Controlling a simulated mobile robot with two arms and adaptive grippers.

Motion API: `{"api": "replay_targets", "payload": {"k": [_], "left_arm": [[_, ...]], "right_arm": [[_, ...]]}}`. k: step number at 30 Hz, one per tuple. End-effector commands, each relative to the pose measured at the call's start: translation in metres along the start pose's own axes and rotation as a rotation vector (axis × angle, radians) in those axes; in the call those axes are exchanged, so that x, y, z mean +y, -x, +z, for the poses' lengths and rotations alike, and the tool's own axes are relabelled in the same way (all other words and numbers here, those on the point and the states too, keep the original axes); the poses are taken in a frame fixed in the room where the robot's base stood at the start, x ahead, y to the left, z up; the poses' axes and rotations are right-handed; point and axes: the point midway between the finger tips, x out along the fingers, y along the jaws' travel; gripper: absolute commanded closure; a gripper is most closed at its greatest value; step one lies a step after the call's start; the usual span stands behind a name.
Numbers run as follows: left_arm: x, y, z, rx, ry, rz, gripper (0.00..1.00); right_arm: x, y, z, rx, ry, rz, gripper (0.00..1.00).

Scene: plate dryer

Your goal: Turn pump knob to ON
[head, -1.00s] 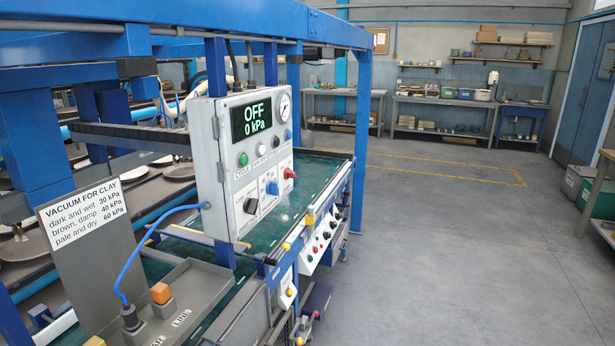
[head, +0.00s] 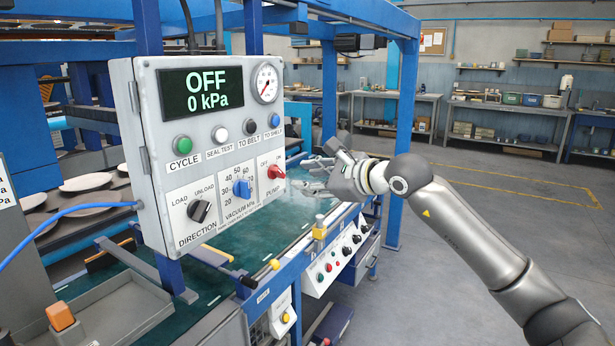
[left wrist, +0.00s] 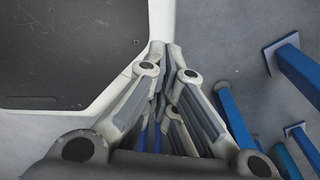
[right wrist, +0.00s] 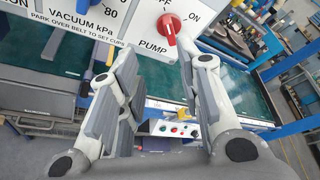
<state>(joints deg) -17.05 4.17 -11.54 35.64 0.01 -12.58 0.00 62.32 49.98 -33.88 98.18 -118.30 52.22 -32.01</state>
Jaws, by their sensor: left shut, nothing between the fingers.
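The red pump knob (head: 276,171) is at the lower right of the white control panel (head: 150,110), between the OFF and ON labels. The panel display (head: 202,91) reads OFF and 0 kPa. The knob also shows in the right wrist view (right wrist: 169,32), just ahead of my fingers. My right gripper (head: 312,172) is open and empty, to the right of the knob and apart from it; its spread fingers (right wrist: 158,62) show in the right wrist view. My left gripper (left wrist: 160,60) is shut and empty in the left wrist view, away from the panel.
A blue vacuum knob (head: 241,188) and a black direction knob (head: 200,211) sit left of the pump knob. Push buttons line the row above. A lower button box (head: 335,262) and the green belt (head: 240,243) lie below. Blue frame posts stand behind.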

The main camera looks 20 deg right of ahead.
Motion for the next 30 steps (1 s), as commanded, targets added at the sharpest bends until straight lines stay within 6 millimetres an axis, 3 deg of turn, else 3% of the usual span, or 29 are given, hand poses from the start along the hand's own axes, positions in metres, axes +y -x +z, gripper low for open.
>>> {"api": "replay_targets", "payload": {"k": [5, 19, 30], "left_arm": [[-0.002, 0.000, 0.001, -0.001, -0.001, -0.002, 1.00], [-0.011, 0.025, 0.007, -0.013, -0.002, -0.012, 1.00], [-0.004, 0.030, 0.003, -0.008, 0.001, -0.004, 1.00]], "right_arm": [[-0.011, 0.004, 0.005, 0.024, 0.071, -0.035, 0.67], [-0.014, -0.074, 0.005, 0.022, 0.065, -0.033, 0.67], [-0.014, -0.099, 0.002, 0.022, 0.066, -0.035, 0.67]]}}
